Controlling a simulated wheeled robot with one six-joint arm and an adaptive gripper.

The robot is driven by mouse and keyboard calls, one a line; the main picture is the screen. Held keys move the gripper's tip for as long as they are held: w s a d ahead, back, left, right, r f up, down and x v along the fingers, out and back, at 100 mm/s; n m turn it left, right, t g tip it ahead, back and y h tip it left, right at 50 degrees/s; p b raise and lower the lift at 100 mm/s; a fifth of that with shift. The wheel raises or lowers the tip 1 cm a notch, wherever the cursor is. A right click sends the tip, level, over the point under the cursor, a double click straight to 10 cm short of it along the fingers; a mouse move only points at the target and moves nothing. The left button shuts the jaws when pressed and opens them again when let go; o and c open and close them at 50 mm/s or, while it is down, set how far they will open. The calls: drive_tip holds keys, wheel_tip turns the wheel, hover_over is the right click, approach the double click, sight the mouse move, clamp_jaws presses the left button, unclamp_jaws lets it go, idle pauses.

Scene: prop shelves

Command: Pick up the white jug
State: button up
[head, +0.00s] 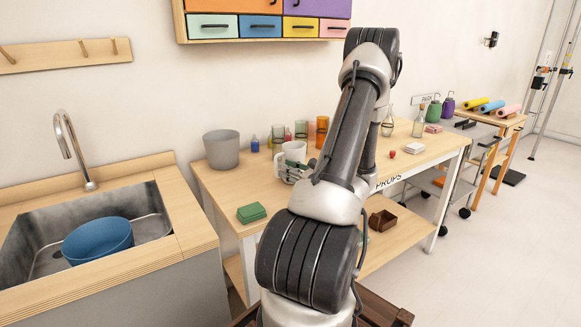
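The white jug (295,150) stands on the wooden props table, left of my raised arm. Its upper part shows, and its lower part is hidden behind my gripper. My gripper (289,170) is in front of the jug in the picture, small and partly covered by my own arm. I cannot tell whether its fingers touch the jug or are apart from it, nor whether they are open or shut.
The props table (232,186) holds a grey bucket (222,150), green cloths (251,212), coloured glasses (322,131), a glass flask (388,122), a red ball (392,154) and a white block (391,168). A sink with a blue basin (98,240) is left.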

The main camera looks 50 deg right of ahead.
sight(276, 176)
drive_tip(key=w, duration=0.6)
drive_tip(key=shift+a, duration=0.15)
clamp_jaws()
